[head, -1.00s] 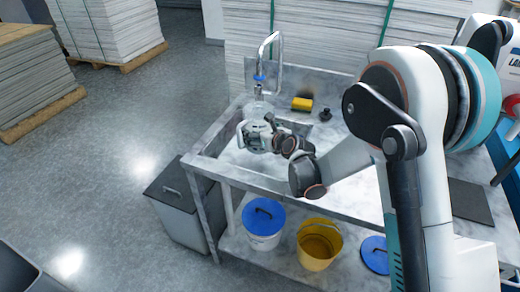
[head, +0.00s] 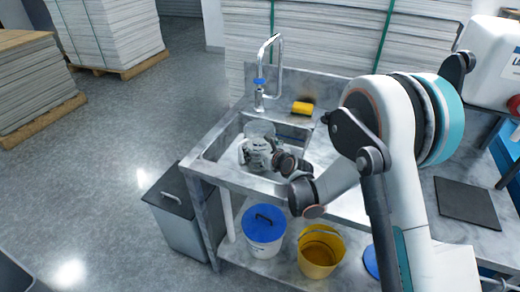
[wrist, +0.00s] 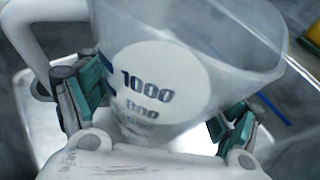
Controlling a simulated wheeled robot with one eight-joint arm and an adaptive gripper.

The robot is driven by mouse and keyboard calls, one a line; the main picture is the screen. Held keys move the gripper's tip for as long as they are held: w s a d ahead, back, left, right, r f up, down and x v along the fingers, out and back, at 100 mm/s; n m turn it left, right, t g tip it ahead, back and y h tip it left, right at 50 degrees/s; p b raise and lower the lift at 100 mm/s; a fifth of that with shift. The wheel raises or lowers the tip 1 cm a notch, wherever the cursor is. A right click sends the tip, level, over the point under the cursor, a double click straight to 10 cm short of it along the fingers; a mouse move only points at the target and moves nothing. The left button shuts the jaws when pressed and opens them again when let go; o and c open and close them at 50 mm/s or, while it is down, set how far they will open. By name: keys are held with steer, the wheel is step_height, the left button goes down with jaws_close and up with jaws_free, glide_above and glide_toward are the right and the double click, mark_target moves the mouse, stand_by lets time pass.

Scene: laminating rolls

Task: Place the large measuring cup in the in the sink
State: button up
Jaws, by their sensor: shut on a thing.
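In the head view the cup (head: 262,130) shows above my gripper (head: 258,155), within the outline of the sink (head: 222,142). The gripper hides the cup's lower part there. I cannot tell whether the cup touches the sink floor.
A faucet (head: 277,65) stands behind the sink, with a yellow sponge (head: 302,108) on the back ledge to its right. A blue-lidded bucket (head: 264,232) and a yellow bucket (head: 319,252) are below. A grey bin (head: 172,212) stands left of the sink unit.

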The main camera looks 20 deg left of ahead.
steer(key=o, duration=1.6)
steer(key=shift+r, duration=0.15)
steer(key=shift+s+d+r, duration=0.15)
steer(key=shift+s+d, duration=0.1)
steer(key=p+v, duration=0.3)
steer(key=v, duration=0.8)
steer(key=shift+d, duration=0.1)
